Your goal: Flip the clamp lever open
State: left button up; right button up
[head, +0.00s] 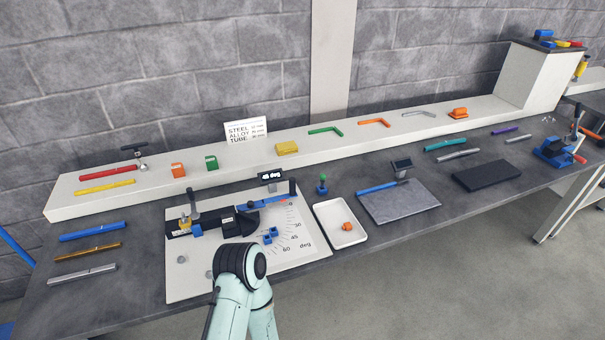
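The bending tool (230,224) is a dark body with blue parts, on a white board (310,252) printed with an angle scale. At its left end a dark upright lever (193,203) rises beside a brass-coloured part (185,225); it looks like the clamp lever. A long blue arm (270,200) reaches right from the tool, with a dark upright grip at its end. One of my arms comes in from the bottom, its dark joint over the board's front part. No gripper fingers show, so I cannot tell what they hold.
A small display (271,176) reading "45 deg" stands behind the tool. A white tray (325,210) with an orange piece is right of the board. Blue, brown and grey tubes lie left. A grey plate (412,207) and dark mat (500,178) lie right. A raised shelf (365,145) runs behind.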

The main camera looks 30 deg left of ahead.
aim_at(195, 214)
jog(key=u, duration=1.95)
